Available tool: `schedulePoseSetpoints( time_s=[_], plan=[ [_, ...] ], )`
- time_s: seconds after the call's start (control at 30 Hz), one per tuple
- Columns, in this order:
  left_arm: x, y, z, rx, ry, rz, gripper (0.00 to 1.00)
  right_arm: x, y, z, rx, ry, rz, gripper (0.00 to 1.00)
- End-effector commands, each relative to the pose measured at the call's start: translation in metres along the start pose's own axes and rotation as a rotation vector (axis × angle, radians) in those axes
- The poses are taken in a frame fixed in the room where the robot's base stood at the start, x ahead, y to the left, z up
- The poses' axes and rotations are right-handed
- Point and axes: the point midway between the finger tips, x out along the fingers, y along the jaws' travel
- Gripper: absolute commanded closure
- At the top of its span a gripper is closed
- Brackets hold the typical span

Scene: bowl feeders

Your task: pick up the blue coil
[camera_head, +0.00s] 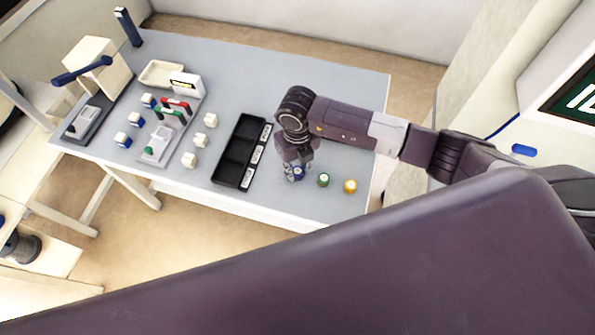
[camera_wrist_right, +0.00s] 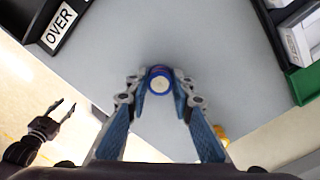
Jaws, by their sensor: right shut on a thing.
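The blue coil (camera_head: 298,174) is at the tabletop near the front right edge, under my right gripper (camera_head: 292,172). In the right wrist view the blue coil (camera_wrist_right: 160,80), with a pale round centre, sits between the tips of my right gripper (camera_wrist_right: 160,84), which is shut on it. Whether the coil touches the table is hard to tell. My left gripper (camera_wrist_right: 66,103) shows small at the left of the right wrist view with its fingers apart and empty. It is not visible in the head view.
A green coil (camera_head: 323,180) and a yellow coil (camera_head: 350,186) stand to the right. A black compartment tray (camera_head: 216,178) with white labels lies just left of my right gripper. Several white blocks, blue-sided pieces and a fixture (camera_head: 157,146) fill the left. The table's back right is clear.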

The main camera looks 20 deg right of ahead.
Motion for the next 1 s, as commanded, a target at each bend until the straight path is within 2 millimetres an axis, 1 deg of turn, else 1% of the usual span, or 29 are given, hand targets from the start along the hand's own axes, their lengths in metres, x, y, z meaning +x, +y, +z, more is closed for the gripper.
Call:
schedulePoseSetpoints(
  time_s=[0.27,0.37,0.47,0.57,0.67,0.9,1.0],
  plan=[
    [0.001,-0.001,-0.005,-0.001,0.006,-0.001,0.6,-0.002,0.0,0.001,0.0,-0.001,0.0,1.0],
    [0.002,-0.001,-0.008,-0.001,0.012,-0.002,0.6,-0.008,0.0,0.001,0.0,-0.003,0.0,1.0],
    [0.004,-0.002,-0.011,-0.001,0.016,-0.002,0.6,-0.019,-0.001,0.002,-0.001,-0.004,0.0,1.0],
    [0.007,-0.002,-0.011,-0.001,0.017,-0.002,0.6,-0.037,-0.001,0.002,-0.001,-0.007,0.0,1.0],
    [0.012,-0.002,-0.011,-0.001,0.017,-0.002,0.6,-0.062,-0.001,0.002,-0.003,-0.008,-0.001,1.0],
    [0.025,-0.001,-0.01,-0.001,0.017,-0.002,0.6,-0.133,0.0,0.003,-0.002,-0.009,0.001,1.0],
    [0.028,-0.001,-0.009,-0.001,0.016,-0.002,0.6,-0.157,0.0,0.002,-0.001,-0.007,0.0,1.0]
  ],
)
